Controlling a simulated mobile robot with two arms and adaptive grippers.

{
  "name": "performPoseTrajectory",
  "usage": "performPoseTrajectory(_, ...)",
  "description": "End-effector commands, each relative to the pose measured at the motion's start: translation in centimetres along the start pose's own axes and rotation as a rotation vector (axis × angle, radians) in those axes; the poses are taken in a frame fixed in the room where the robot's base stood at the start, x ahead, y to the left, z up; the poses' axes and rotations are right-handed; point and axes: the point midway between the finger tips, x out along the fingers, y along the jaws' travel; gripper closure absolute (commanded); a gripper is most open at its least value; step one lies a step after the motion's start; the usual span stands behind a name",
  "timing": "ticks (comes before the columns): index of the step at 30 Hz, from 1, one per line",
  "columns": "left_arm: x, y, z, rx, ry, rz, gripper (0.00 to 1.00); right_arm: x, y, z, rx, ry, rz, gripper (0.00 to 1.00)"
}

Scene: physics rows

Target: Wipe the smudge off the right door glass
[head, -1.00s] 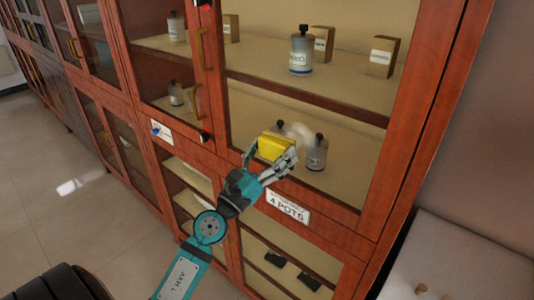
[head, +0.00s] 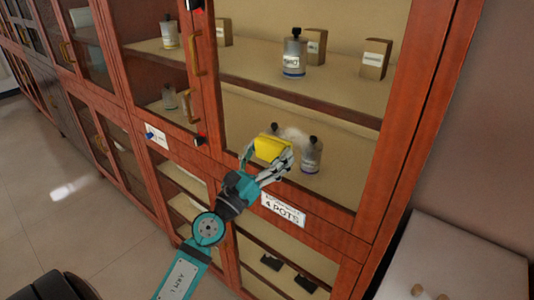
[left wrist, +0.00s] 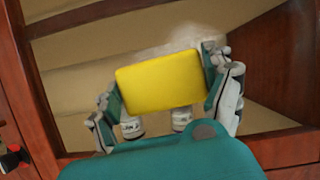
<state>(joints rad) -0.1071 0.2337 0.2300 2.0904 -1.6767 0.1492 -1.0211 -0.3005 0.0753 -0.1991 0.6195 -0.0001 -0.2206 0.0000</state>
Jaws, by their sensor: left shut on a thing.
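My left gripper (head: 267,160) is shut on a yellow sponge (head: 273,148) and holds it at the lower part of the right door glass (head: 345,150). In the left wrist view the yellow sponge (left wrist: 160,82) sits between both fingers. A whitish smudge (head: 296,134) shows on the glass just above and right of the sponge. The smudge (left wrist: 180,38) also shows behind the sponge's top edge in the left wrist view, partly hidden. I cannot tell whether the sponge touches the glass. My right gripper is not in view.
Bottles (head: 293,55) and small boxes (head: 375,58) stand on shelves behind the glass. A brass handle (head: 194,53) is on the door's left side. A "4 POTS" label (head: 284,210) is below the door. A pale table (head: 455,265) stands at lower right.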

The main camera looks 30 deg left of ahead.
Motion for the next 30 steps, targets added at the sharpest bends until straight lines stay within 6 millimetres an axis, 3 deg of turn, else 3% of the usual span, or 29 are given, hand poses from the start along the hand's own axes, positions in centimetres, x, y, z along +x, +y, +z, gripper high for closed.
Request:
performPoseTrajectory(20,1.1,0.0,-0.4,0.001,0.0,0.0,0.42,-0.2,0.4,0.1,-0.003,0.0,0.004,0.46)
performPoseTrajectory(30,1.0,-2.4,-0.5,-0.001,0.0,-0.001,0.42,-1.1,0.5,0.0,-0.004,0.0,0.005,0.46)
